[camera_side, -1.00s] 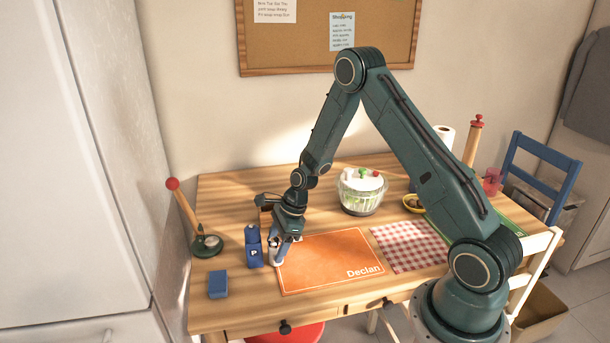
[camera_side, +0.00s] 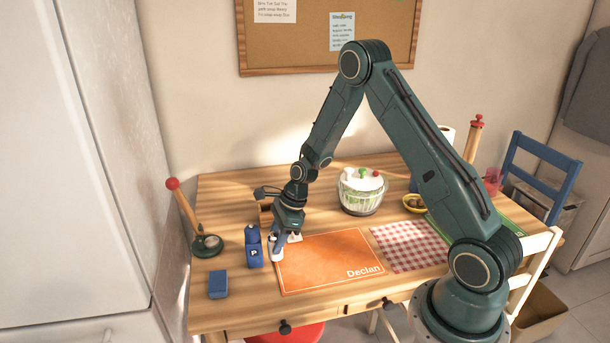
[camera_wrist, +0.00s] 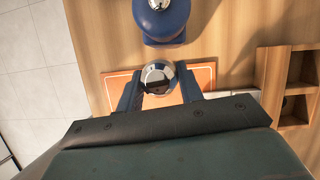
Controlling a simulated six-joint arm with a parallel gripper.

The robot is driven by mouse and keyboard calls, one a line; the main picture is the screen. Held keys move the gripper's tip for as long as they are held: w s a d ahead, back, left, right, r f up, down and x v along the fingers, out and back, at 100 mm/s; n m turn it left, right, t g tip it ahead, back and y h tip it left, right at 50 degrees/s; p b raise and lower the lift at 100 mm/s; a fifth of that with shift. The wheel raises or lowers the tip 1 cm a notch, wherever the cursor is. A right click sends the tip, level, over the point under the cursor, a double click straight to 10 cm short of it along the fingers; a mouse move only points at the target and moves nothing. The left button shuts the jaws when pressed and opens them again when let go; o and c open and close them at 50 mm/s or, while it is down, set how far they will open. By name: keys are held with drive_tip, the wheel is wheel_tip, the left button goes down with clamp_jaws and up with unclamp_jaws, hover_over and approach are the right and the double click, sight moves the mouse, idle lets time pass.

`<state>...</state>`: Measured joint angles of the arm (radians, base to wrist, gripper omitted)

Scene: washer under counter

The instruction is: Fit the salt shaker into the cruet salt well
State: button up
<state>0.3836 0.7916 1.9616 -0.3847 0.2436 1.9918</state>
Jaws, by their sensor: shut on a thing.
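The salt shaker (camera_side: 276,252) is small and white, with a shiny metal top that shows in the wrist view (camera_wrist: 157,72). My gripper (camera_side: 279,241) is shut on it, with a dark blue finger on either side in the wrist view (camera_wrist: 159,88). The shaker looks upright beside the left edge of the orange mat. I cannot tell its exact height above the table. The wooden cruet (camera_side: 265,214) stands behind my gripper and is partly hidden by it. In the wrist view, its open square compartments (camera_wrist: 262,82) show at the right.
A blue pepper mill (camera_side: 253,248) marked P stands close left of the shaker. A blue block (camera_side: 218,285) lies front left. The orange mat (camera_side: 335,262) is at right, with a salad spinner (camera_side: 361,197) behind it. A red-knobbed holder (camera_side: 205,245) stands far left.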

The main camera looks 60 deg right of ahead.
wheel_tip(320, 180, up, 18)
idle(0.6)
drive_tip(key=shift+r, duration=0.1)
idle(0.4)
drive_tip(key=shift+w+d+r+m+h, duration=0.7)
drive_tip(key=shift+w+d+r+m, duration=0.95)
drive_tip(key=shift+w+d, duration=5)
wheel_tip(320, 180, down, 16)
drive_tip(key=shift+s+d+f+t, duration=0.25)
drive_tip(key=shift+s+d+t, duration=0.1)
drive_tip(key=shift+t, duration=0.05)
drive_tip(key=shift+m, duration=0.25)
drive_tip(key=shift+f, duration=2.1)
drive_tip(key=shift+f, duration=0.15)
